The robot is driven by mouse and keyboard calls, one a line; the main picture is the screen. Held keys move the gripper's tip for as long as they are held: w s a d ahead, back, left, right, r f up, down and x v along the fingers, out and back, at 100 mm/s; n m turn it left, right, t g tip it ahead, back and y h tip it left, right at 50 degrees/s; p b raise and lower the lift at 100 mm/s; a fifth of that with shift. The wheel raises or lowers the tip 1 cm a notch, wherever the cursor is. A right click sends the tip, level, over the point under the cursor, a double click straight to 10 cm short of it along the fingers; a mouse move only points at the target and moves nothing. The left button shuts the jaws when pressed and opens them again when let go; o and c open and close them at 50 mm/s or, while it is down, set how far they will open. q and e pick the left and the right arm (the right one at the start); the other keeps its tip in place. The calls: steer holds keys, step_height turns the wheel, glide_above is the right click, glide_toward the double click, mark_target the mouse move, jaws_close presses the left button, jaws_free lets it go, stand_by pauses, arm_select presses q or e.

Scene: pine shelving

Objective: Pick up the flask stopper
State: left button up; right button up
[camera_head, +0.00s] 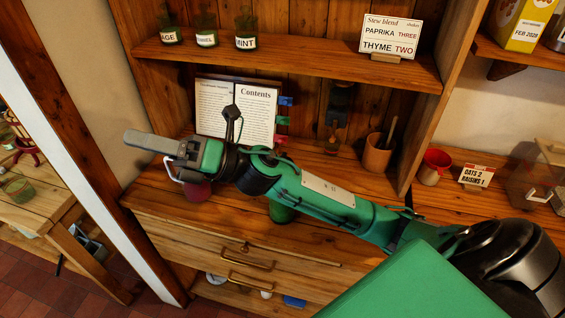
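My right arm reaches across the cabinet from the lower right. Its gripper (155,145) points left, in front of the open book and over the counter's left part. One grey finger shows from the side; whether the fingers are apart is unclear. I cannot pick out the flask stopper with certainty. A dark red rounded thing (197,192) sits on the counter just below the gripper, partly covered by it. A green thing (281,213) shows below my forearm, mostly hidden. A small brownish thing (332,146) stands at the back of the niche. My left gripper is out of view.
An open book (258,110) with coloured tabs leans at the back. A wooden cup (377,155) and a red-topped pot (434,166) stand to the right. The shelf above (290,62) holds labelled jars (246,42) and a sign (390,36). Drawers (190,239) lie below the counter.

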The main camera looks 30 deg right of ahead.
steer(key=s+a+n+g+h, duration=0.2)
steer(key=s+n+g, duration=0.1)
steer(key=n+g, duration=0.75)
steer(key=n+t+h, duration=0.2)
steer(key=n+h, duration=0.9)
steer(key=h, duration=1)
glide_above(282, 154)
steer(key=s, duration=0.1)
steer(key=shift+m, duration=0.25)
steer(key=shift+s+a+f, duration=0.1)
steer(key=shift+a+f, duration=0.1)
steer(key=shift+f, duration=2.8)
steer(key=shift+s+a+f, duration=0.1)
steer(key=shift+a+f, duration=0.05)
steer(key=shift+f, duration=3.65)
steer(key=shift+w+f+p, duration=0.1)
steer(key=shift+f+p, duration=0.25)
steer(key=shift+p, duration=0.05)
steer(key=shift+f+p, duration=0.4)
steer(key=shift+f, duration=1.05)
steer(key=shift+c, duration=0.5)
